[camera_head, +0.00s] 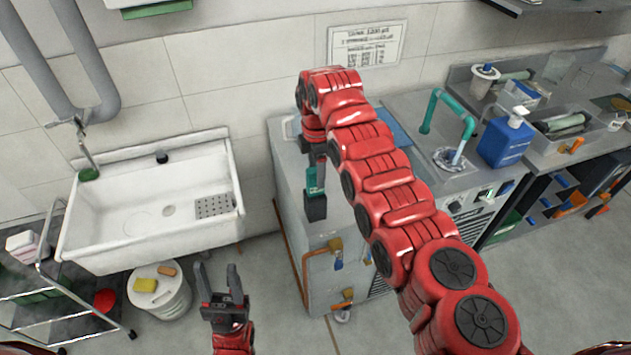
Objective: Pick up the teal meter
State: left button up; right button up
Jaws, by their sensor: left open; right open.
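The teal meter (312,186) is a small teal device with a dark lower part. It stands upright on the grey metal counter, near its left front edge. My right gripper (316,162) points down directly over the meter's top, at the end of the red arm that arches across the counter. Its fingers are mostly hidden, and I cannot tell whether they touch the meter. My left gripper (217,270) is open and empty, fingers up, low in front of the sink and well apart from the meter.
A white sink (150,235) is on the left wall, with a white bucket (160,302) bearing sponges below it. A wire cart (60,300) stands at far left. A teal pipe (455,112) and blue jug (503,142) are on the counter's right. Floor between sink and counter is clear.

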aim_at(315, 179)
notch_tip(315, 179, down, 4)
jog(key=shift+a+r+p, duration=0.15)
jog(key=shift+r+p, duration=0.1)
jog(key=shift+p, duration=0.3)
grip_shut()
